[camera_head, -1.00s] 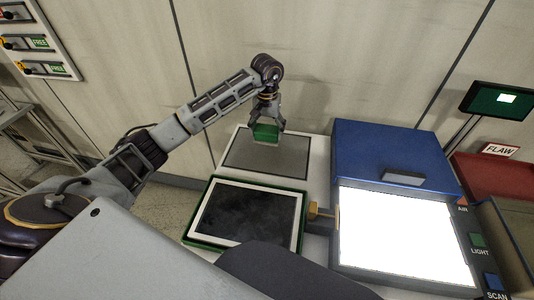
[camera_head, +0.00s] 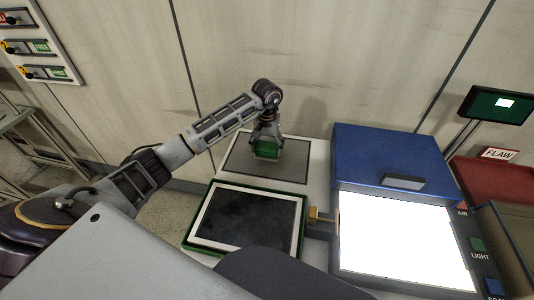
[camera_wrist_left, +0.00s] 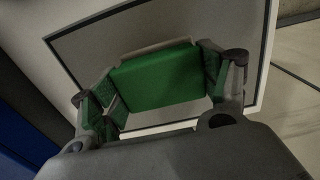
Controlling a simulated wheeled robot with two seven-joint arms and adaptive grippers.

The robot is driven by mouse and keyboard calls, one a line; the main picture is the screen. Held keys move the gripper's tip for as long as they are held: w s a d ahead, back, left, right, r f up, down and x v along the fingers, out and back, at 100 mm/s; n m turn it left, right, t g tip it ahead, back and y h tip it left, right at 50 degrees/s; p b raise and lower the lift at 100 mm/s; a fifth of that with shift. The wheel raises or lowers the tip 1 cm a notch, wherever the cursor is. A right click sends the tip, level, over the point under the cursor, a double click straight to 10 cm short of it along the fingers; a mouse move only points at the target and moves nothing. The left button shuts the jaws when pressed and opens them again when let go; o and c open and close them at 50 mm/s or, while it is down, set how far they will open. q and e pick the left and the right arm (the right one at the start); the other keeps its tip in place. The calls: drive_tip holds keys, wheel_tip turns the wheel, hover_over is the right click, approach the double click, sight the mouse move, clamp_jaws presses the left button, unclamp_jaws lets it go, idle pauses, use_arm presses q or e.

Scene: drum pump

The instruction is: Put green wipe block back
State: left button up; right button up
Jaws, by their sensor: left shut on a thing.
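The green wipe block (camera_head: 267,149) is between the fingers of my left gripper (camera_head: 266,146), low over the grey mat (camera_head: 236,165) at the back of the white table. In the left wrist view the block (camera_wrist_left: 158,78) fills the gap between the two fingers (camera_wrist_left: 160,90), and the gripper is shut on it. The grey mat (camera_wrist_left: 100,50) with its dark border lies beneath. I cannot tell whether the block touches the mat. My right gripper is not in view.
A green-rimmed tray (camera_head: 190,238) with a dark panel (camera_head: 247,218) lies in front of the mat. A blue box (camera_head: 390,155) with a bright light panel (camera_head: 400,240) stands to the right. A red bin (camera_head: 485,185) and a small screen (camera_head: 497,104) are at the far right.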

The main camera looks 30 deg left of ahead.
sight(267, 153)
use_arm(q)
drive_tip(key=shift+f, duration=1.75)
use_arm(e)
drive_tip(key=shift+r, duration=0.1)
use_arm(q)
drive_tip(key=shift+f, duration=0.15)
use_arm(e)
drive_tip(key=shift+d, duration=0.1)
use_arm(q)
drive_tip(key=o, duration=1)
